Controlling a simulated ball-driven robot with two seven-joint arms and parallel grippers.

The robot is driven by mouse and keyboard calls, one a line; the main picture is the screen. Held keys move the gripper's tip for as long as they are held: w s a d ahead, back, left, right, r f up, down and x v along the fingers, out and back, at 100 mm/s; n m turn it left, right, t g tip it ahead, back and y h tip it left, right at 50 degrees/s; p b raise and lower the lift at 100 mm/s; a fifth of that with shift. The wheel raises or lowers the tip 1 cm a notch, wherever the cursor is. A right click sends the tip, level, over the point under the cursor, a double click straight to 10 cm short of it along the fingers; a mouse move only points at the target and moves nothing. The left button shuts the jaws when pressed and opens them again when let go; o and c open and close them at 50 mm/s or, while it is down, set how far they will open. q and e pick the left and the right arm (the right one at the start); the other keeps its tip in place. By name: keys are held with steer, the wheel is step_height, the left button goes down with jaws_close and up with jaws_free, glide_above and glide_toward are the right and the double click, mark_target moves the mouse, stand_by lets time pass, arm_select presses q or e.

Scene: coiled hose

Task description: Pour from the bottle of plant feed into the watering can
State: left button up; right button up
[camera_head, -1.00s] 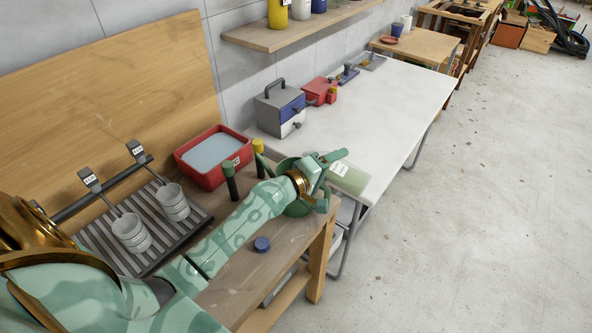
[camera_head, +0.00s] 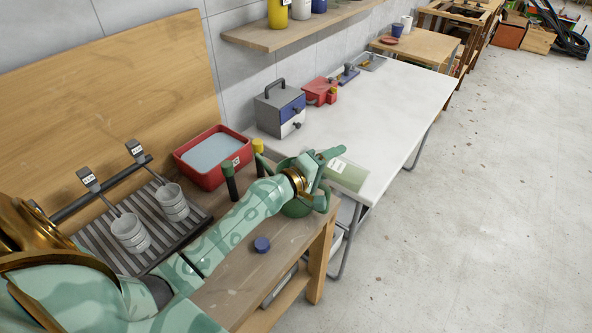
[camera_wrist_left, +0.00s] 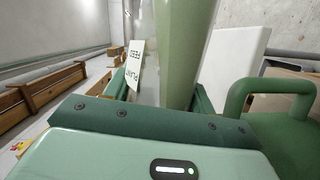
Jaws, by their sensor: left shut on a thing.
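My left gripper (camera_head: 329,177) is shut on the bottle of plant feed (camera_head: 350,177), a pale green see-through bottle with a white label. In the head view the bottle is tilted well over, sticking out to the right of the fingers. In the left wrist view the bottle (camera_wrist_left: 185,50) rises between the fingers, and its label, reading PLANT FEED, is upside down. The green watering can (camera_head: 297,209) stands at the bench's right end, under and beside the gripper, which partly hides it. Its handle shows in the left wrist view (camera_wrist_left: 238,98). I cannot make out any liquid flowing.
A small blue cap (camera_head: 262,244) lies on the wooden bench (camera_head: 240,268). Dark bottles with green and yellow tops (camera_head: 230,182) stand left of the can, by a red tub (camera_head: 199,178). A white table (camera_head: 385,110) lies beyond; its middle is clear.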

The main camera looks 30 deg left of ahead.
mark_target(341, 157)
arm_select(q)
steer(key=shift+r, duration=0.15)
